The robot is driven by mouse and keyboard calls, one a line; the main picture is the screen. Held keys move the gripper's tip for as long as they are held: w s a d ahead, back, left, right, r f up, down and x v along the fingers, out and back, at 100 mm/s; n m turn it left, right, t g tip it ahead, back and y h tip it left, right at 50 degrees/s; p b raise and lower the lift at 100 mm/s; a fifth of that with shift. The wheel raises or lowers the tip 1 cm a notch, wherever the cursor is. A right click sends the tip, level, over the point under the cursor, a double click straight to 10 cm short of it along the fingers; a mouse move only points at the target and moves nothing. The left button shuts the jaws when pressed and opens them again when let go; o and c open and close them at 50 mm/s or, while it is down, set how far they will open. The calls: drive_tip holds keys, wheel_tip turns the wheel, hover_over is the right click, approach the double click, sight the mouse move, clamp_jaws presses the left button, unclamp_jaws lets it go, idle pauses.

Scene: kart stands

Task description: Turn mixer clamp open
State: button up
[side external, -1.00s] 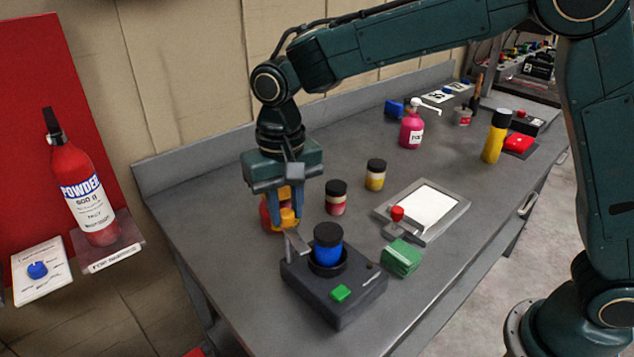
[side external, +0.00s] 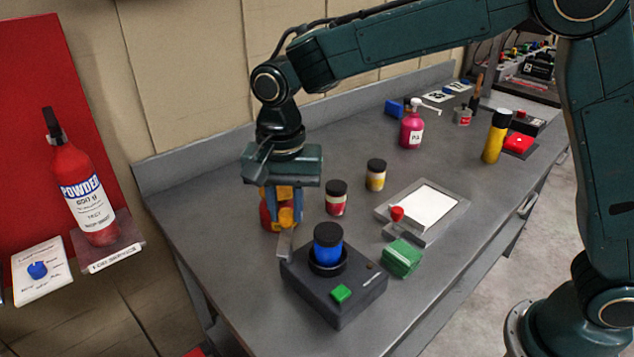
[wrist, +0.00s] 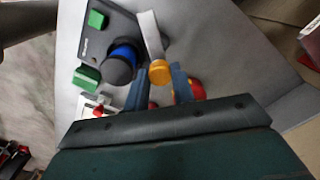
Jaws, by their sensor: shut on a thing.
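The mixer (side external: 335,300) is a dark grey box with a green button, near the front of the bench. A blue jar with a black lid (side external: 328,242) stands upright in its round holder. The clamp is a flat grey lever (side external: 285,245) at the mixer's back left corner, with an orange-yellow knob (wrist: 160,72). My gripper (side external: 284,216) points down and is shut on the clamp knob, its blue fingers on either side. In the wrist view the lever (wrist: 150,33) runs beside the blue jar (wrist: 125,52), apart from it.
A red and yellow container (side external: 266,212) stands close behind my fingers. Jars with red (side external: 336,198) and yellow (side external: 376,175) contents stand to the right. A green block (side external: 402,258) and a framed white plate (side external: 425,208) lie right of the mixer. The front-left bench is clear.

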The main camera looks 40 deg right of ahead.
drive_tip(key=o, duration=1)
drive_tip(key=shift+r, duration=0.2)
wheel_tip(320, 180, up, 14)
drive_tip(key=shift+f, duration=0.25)
drive_tip(key=shift+d, duration=0.1)
